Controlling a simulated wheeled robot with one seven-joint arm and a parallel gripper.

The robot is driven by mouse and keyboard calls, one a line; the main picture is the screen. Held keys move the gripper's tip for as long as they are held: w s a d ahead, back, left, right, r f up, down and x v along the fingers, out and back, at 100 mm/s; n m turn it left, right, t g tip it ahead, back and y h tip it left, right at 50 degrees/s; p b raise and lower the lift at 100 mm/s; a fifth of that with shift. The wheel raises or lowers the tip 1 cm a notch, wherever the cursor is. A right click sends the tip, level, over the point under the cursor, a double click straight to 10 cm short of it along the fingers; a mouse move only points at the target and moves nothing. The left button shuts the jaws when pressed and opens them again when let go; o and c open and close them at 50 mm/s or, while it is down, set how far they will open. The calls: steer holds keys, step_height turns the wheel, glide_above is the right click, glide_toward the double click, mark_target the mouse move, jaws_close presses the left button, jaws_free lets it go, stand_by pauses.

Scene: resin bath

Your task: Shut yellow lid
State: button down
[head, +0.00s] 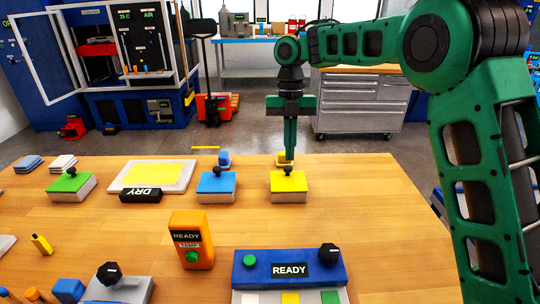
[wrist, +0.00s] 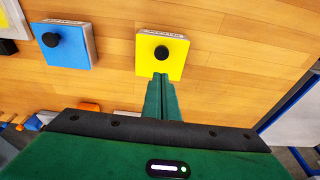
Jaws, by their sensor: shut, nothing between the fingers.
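The yellow lid (head: 289,181) with a black knob lies on a white box on the wooden table, right of the blue-lidded box. It looks flat on the box, with no clear gap showing. In the wrist view the yellow lid (wrist: 150,62) is at the top centre, its black knob in the middle. My gripper (head: 289,157) points down at the box's far side, just behind the knob as seen from the head. In the wrist view the fingertips (wrist: 160,78) are together and empty, at the lid's lower edge. I cannot tell whether they touch it.
The blue-lidded box (head: 216,183) and green-lidded box (head: 72,183) stand in the same row. A white tray with a yellow surface (head: 155,173) is between them. An orange READY unit (head: 190,240) and a blue READY panel (head: 289,268) stand nearer. The table right of the yellow lid is clear.

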mark_target(288, 177)
steer(key=w+f, duration=0.3)
steer(key=shift+w+a+f, duration=0.1)
steer(key=shift+w+a, duration=0.2)
steer(key=shift+w+f, duration=0.45)
steer(key=shift+f, duration=0.2)
steer(key=shift+w+f, duration=0.4)
steer(key=shift+f, duration=0.25)
